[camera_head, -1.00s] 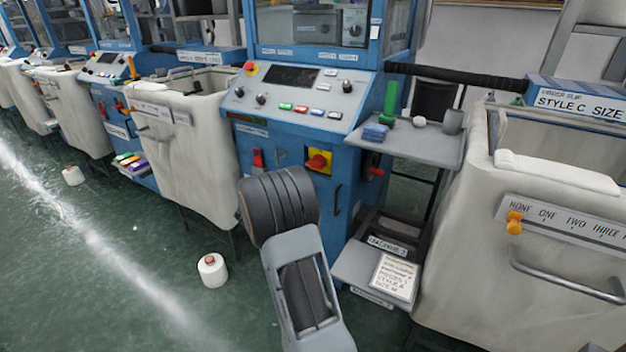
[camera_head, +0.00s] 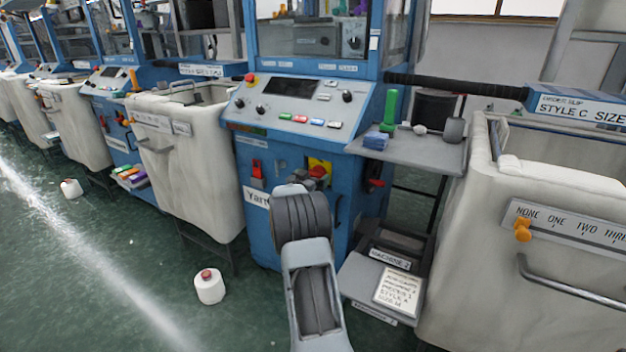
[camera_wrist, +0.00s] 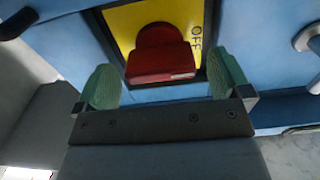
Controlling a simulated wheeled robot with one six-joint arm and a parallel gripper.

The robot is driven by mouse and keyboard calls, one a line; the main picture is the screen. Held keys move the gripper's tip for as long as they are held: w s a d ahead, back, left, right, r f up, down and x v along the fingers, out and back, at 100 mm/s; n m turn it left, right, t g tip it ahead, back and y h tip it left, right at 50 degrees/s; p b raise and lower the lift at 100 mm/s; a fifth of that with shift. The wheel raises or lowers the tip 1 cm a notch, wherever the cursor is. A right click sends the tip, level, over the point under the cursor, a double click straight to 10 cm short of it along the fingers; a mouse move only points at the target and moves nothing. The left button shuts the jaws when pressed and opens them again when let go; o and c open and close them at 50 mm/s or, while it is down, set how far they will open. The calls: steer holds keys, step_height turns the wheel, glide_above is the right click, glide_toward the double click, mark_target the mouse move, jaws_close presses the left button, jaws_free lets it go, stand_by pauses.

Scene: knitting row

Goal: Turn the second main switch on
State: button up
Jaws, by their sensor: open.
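The main switch is a red rotary handle on a yellow plate (camera_head: 318,163) low on the blue front of the near machine (camera_head: 262,215). In the head view my arm and gripper partly cover it. In the wrist view the red handle (camera_wrist: 162,58) stands large in front of me on the yellow plate (camera_wrist: 128,22), with "OFF" printed at its right. My gripper (camera_wrist: 163,88) is open, its two green-padded fingers at the left and right of the handle. The fingers look apart from the handle; the exact depth gap is hard to tell.
A red switch (camera_head: 257,169) sits left of the yellow plate and a red-handled part (camera_head: 375,184) right of it. A grey shelf (camera_head: 430,156) juts out at the right. Fabric bins (camera_head: 190,185) stand on both sides.

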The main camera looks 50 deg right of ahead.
steer(key=shift+d, duration=0.2)
steer(key=shift+c, duration=0.4)
steer(key=c, duration=0.8)
steer(key=shift+c, duration=0.3)
